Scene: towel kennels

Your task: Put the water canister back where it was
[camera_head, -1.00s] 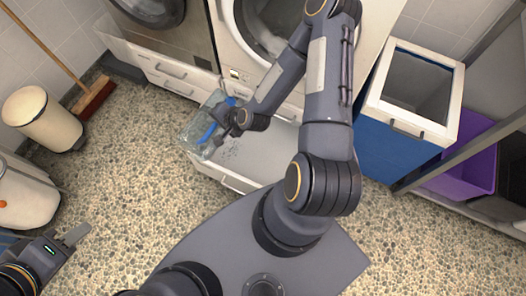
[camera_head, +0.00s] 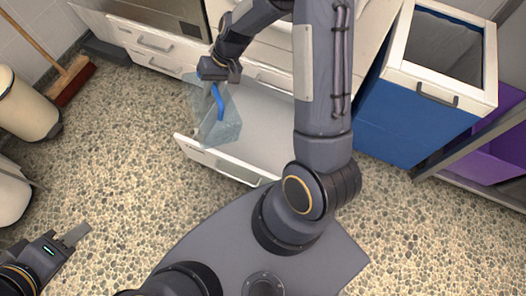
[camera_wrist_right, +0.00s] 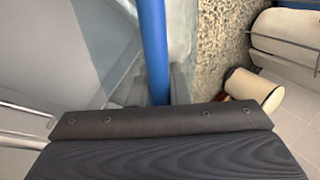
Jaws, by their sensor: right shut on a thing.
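The water canister (camera_head: 226,128) is a clear, bluish see-through container with a blue handle. My right gripper (camera_head: 217,82) is shut on its blue handle (camera_wrist_right: 153,45). The canister hangs tilted at the left end of an open white drawer (camera_head: 268,125) below the washing machines. I cannot tell whether it touches the drawer's rim. In the right wrist view the handle runs between the two fingers (camera_wrist_right: 155,88). My left gripper (camera_head: 74,236) is at the lower left, over the floor and away from the canister. Its finger gap is not clear.
A blue bin with a white rim (camera_head: 410,125) stands right of the drawer, with a purple crate (camera_head: 503,140) beyond it. A broom (camera_head: 72,80) and a cream bin (camera_head: 25,110) are at the left.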

